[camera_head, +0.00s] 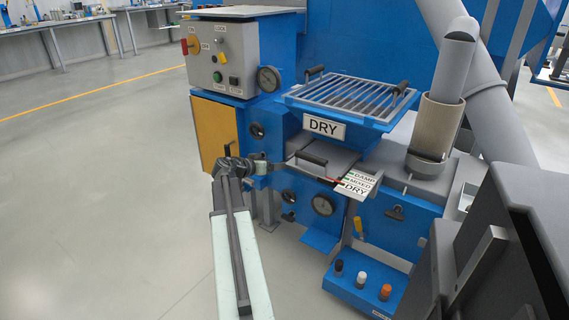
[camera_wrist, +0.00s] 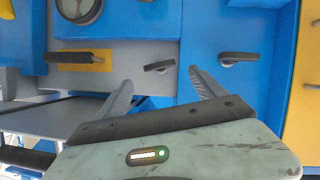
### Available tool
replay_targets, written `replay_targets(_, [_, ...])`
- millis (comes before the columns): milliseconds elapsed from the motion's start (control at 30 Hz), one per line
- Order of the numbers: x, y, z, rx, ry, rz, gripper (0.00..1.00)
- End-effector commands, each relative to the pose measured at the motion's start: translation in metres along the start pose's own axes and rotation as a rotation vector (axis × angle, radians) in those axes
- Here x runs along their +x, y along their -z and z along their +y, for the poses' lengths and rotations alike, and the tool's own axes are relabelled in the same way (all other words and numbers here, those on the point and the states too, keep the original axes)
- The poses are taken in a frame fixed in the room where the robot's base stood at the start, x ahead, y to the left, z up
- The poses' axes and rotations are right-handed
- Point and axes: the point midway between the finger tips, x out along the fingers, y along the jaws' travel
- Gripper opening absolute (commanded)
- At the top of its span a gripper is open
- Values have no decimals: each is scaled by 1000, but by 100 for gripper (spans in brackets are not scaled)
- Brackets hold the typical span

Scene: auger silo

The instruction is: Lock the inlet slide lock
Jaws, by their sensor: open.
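The inlet slide plate (camera_head: 325,164), with a black bar handle (camera_head: 311,158), sticks out below the grille on the blue machine. In the wrist view, a small dark lever (camera_wrist: 160,65) lies nearly level, slightly tilted, on a grey panel. It may be the slide lock, but no label confirms it; the arm seems to hide that area in the head view. My gripper (camera_head: 272,165) is beside the slide's left side. In the wrist view my gripper (camera_wrist: 164,92) is open and empty, its fingers apart below the lever, which appears between and beyond the tips. I see no contact.
A second dark lever (camera_wrist: 238,57) sits on blue panel to the right in the wrist view. A dark handle on a yellow plate (camera_wrist: 70,66) is left. A label plate (camera_head: 359,184) reads DAMP, MIXED, DRY, near a red pointer. Open floor (camera_head: 110,190) lies left.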

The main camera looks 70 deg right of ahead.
Motion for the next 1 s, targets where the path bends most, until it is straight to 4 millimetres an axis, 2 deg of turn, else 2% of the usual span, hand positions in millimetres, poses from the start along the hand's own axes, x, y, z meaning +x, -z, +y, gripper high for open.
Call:
replay_targets(333, [63, -2, -2, -1, 0, 0, 80])
replay_targets(433, [70, -1, 0, -2, 0, 0, 80])
replay_targets(633, [69, 0, 0, -3, 1, 1, 80])
replay_targets(667, [69, 0, 0, -3, 1, 0, 74])
replay_targets(867, [69, 0, 0, -3, 1, 1, 19])
replay_targets(1000, [68, 0, 2, 49, 23, 1, 18])
